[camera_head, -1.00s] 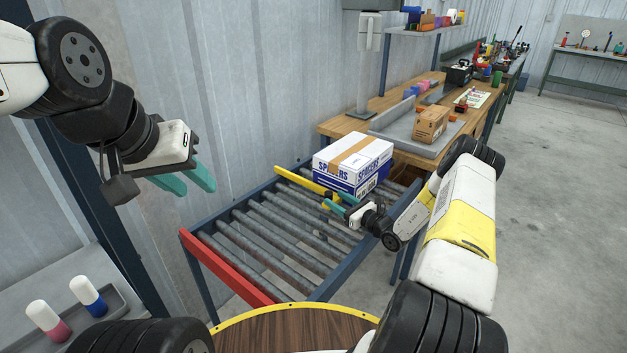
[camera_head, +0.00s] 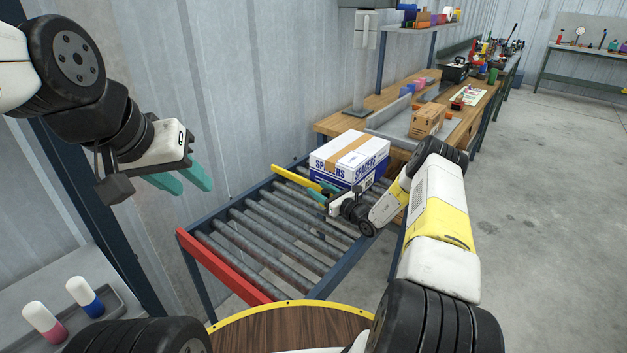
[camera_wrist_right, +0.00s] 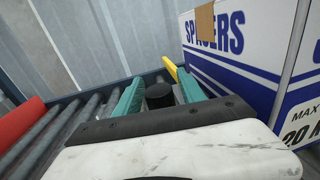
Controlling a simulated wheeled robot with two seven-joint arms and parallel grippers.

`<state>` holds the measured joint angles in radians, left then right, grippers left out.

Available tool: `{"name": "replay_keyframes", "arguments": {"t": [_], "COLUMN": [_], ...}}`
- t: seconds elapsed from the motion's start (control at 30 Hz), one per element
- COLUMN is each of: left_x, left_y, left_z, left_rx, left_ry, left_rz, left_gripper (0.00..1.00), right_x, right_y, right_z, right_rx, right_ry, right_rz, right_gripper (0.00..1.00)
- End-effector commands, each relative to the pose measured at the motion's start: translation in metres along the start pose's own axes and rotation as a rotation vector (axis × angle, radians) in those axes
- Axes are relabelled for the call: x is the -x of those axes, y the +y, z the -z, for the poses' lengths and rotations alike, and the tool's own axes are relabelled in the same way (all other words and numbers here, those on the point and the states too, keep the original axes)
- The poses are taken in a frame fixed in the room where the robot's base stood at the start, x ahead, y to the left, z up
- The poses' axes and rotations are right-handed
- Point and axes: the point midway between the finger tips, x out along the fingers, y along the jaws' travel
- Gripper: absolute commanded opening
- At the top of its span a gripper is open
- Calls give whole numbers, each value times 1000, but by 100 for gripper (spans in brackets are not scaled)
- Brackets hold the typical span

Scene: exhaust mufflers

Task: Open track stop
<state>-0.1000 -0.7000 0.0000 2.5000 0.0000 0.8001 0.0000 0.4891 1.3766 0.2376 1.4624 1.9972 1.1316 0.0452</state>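The track stop is a yellow bar (camera_head: 297,178) lying across the far part of the roller track (camera_head: 262,242), in front of the boxes. Its yellow end (camera_wrist_right: 170,68) shows in the right wrist view. A black knob (camera_wrist_right: 158,96) stands between the teal fingers of my right gripper (camera_wrist_right: 160,90), which look apart, with no clear grip on it. In the head view my right gripper (camera_head: 333,193) is at the bar's right end, and its fingertips are partly hidden. My left gripper (camera_head: 194,188) is open and empty, raised at the left by the wall.
A red bar (camera_head: 228,266) closes the track's near left end. A wooden workbench (camera_head: 340,122) with a cardboard box (camera_head: 426,121) is beyond. The rollers between the bars are clear.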

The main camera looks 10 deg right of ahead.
Motion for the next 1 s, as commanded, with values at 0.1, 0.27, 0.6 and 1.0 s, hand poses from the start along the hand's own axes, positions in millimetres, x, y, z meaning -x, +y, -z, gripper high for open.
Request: {"name": "replay_keyframes", "arguments": {"t": [0.1, 0.27, 0.6, 1.0], "left_x": [0, 0, 0, 0], "left_y": [0, 0, 0, 0], "left_z": [0, 0, 0, 0], "left_rx": [0, 0, 0, 0], "left_ry": [0, 0, 0, 0], "left_rz": [0, 0, 0, 0], "left_gripper": [36, 36, 36, 36], "right_x": [0, 0, 0, 0], "right_y": [0, 0, 0, 0], "right_z": [0, 0, 0, 0], "right_rx": [0, 1, 1, 1], "right_ry": [0, 0, 0, -1], "right_rz": [0, 0, 0, 0], "right_gripper": [21, 0, 0, 0]}}
